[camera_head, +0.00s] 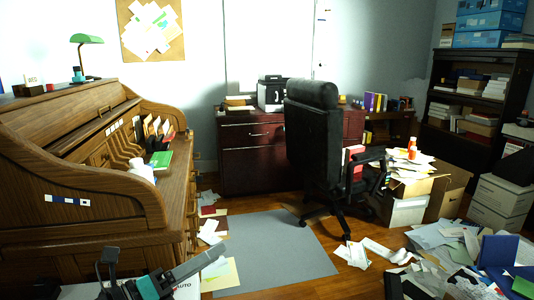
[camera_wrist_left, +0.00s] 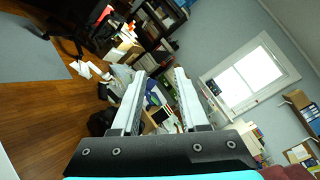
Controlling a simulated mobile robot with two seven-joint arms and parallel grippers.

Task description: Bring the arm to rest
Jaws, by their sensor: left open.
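My left gripper (camera_head: 160,274) is low at the bottom left of the head view, in front of the roll-top desk. In the left wrist view, the two pale fingers of this gripper (camera_wrist_left: 160,76) stand apart with nothing between them. The gripper is open and empty. Part of its body is cut off by the lower edge of the head view. My right gripper does not show in either view.
The wooden roll-top desk (camera_head: 75,222) fills the left side. An office chair (camera_head: 314,125) stands before a dark red desk (camera_head: 240,155). A grey mat (camera_head: 268,250) lies clear on the floor. Papers (camera_head: 440,262) and cardboard boxes (camera_head: 448,190) clutter the right.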

